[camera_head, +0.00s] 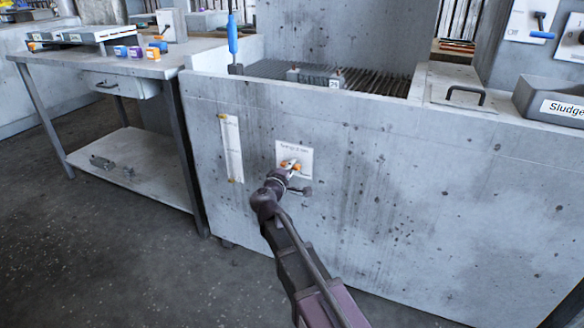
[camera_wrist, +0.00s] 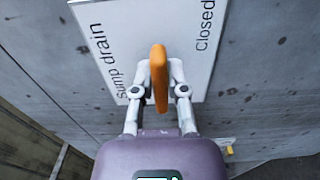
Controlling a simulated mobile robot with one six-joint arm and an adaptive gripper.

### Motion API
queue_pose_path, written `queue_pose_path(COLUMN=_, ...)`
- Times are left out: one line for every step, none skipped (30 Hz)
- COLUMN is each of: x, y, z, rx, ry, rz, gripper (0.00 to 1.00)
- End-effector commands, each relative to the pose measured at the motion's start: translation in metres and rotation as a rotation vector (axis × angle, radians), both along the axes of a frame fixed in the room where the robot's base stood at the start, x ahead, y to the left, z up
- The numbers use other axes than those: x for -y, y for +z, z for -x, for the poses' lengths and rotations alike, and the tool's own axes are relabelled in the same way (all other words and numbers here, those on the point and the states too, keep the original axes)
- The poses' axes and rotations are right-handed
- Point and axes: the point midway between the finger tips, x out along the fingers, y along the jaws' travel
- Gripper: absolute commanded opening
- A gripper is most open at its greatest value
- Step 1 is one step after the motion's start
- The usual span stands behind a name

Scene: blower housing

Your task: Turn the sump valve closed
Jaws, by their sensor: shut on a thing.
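The sump valve has an orange handle (camera_wrist: 158,78) in front of a white plate (camera_wrist: 108,50) marked "Sump drain" and "Closed". In the wrist view my gripper (camera_wrist: 160,85) is shut on the orange handle, with one pale finger on each side. The handle stands lengthwise between the fingers, and its far end sticks out past them. In the head view the plate (camera_head: 304,152) is on the front of the concrete tank, and my gripper (camera_head: 289,166) reaches the handle there. The handle is mostly hidden by the gripper in that view.
The concrete tank wall (camera_head: 380,190) fills the middle. A sight gauge (camera_head: 231,148) is left of the plate. A metal table (camera_head: 120,62) with small coloured blocks stands at the left. A grey bin marked "Sludge" (camera_head: 540,88) sits on the tank's right ledge. Floor is clear at lower left.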

Motion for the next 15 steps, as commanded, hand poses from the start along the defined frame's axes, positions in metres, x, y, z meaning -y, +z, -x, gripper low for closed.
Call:
queue_pose_path(x=0.0002, y=0.0001, z=-0.0012, rx=0.000, ry=-0.001, rz=-0.001, gripper=0.00)
queue_pose_path(x=0.0002, y=0.0001, z=-0.0012, rx=0.000, ry=-0.001, rz=-0.001, gripper=0.00)
queue_pose_path(x=0.0002, y=0.0001, z=-0.0011, rx=0.000, ry=-0.001, rz=-0.001, gripper=0.30)
queue_pose_path(x=0.0002, y=0.0001, z=-0.0011, rx=0.000, ry=-0.001, rz=-0.001, gripper=0.39)
queue_pose_path(x=0.0002, y=0.0001, z=-0.0010, rx=0.000, ry=-0.001, rz=-0.001, gripper=0.48)
queue_pose_path(x=0.0002, y=0.0001, z=-0.0009, rx=0.000, ry=-0.001, rz=0.000, gripper=0.53)
queue_pose_path(x=0.0001, y=0.0001, z=-0.0008, rx=0.000, ry=0.000, rz=0.000, gripper=0.53)
queue_pose_path(x=0.0001, y=0.0001, z=-0.0008, rx=0.000, ry=0.000, rz=0.000, gripper=0.53)
queue_pose_path(x=0.0001, y=0.0001, z=-0.0007, rx=0.000, ry=0.000, rz=0.000, gripper=0.53)
queue_pose_path(x=0.0001, y=0.0001, z=-0.0006, rx=0.000, ry=0.000, rz=0.000, gripper=0.53)
queue_pose_path(x=0.0001, y=0.0000, z=-0.0005, rx=0.000, ry=0.000, rz=0.000, gripper=0.53)
queue_pose_path(x=0.0000, y=0.0000, z=-0.0004, rx=0.000, ry=0.000, rz=0.000, gripper=0.53)
queue_pose_path(x=0.0001, y=0.0000, z=-0.0004, rx=0.000, ry=0.000, rz=0.000, gripper=0.53)
queue_pose_path(x=0.0000, y=0.0000, z=-0.0003, rx=0.000, ry=0.000, rz=0.000, gripper=0.53)
queue_pose_path(x=0.0000, y=0.0000, z=-0.0002, rx=0.000, ry=0.000, rz=0.000, gripper=0.53)
